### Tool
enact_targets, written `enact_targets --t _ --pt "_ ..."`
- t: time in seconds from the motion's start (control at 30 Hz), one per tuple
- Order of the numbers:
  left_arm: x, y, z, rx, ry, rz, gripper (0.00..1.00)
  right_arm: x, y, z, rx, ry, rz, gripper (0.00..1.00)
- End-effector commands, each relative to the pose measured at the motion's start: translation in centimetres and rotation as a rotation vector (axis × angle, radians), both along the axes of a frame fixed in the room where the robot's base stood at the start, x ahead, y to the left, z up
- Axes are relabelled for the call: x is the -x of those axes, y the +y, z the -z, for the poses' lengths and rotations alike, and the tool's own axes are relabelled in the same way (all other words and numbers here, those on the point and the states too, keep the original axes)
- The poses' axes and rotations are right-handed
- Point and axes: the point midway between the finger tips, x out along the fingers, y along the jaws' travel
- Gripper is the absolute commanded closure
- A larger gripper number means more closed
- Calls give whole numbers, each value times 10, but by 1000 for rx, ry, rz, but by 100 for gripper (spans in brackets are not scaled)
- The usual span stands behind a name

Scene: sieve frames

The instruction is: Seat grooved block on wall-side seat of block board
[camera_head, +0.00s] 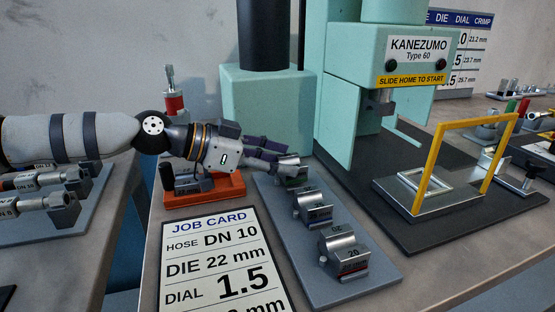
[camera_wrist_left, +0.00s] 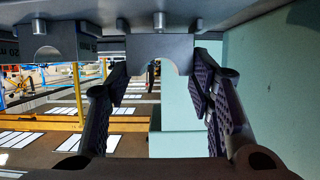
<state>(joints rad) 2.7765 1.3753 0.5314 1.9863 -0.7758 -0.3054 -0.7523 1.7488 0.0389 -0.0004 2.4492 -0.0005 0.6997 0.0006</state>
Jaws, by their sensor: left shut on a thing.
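The grooved block (camera_head: 293,170) is grey with a green band. It is at the wall-side end of the grey block board (camera_head: 380,283), over the end seat. My right gripper is not in view.
Two more grooved blocks stand on the board: a middle one (camera_head: 313,207) and one marked 20 (camera_head: 343,252). The green press (camera_head: 380,60) rises close behind to the right.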

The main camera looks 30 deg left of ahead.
Motion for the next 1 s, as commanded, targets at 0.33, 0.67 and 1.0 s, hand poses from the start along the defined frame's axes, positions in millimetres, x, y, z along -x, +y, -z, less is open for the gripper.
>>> enact_targets --t 0.33,0.67,1.0 --pt "0 0 1 1 -2 -1 100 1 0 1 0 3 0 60" --pt "0 0 6 2 -1 -1 100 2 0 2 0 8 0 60" --pt "0 0 9 1 0 0 29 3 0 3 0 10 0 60"
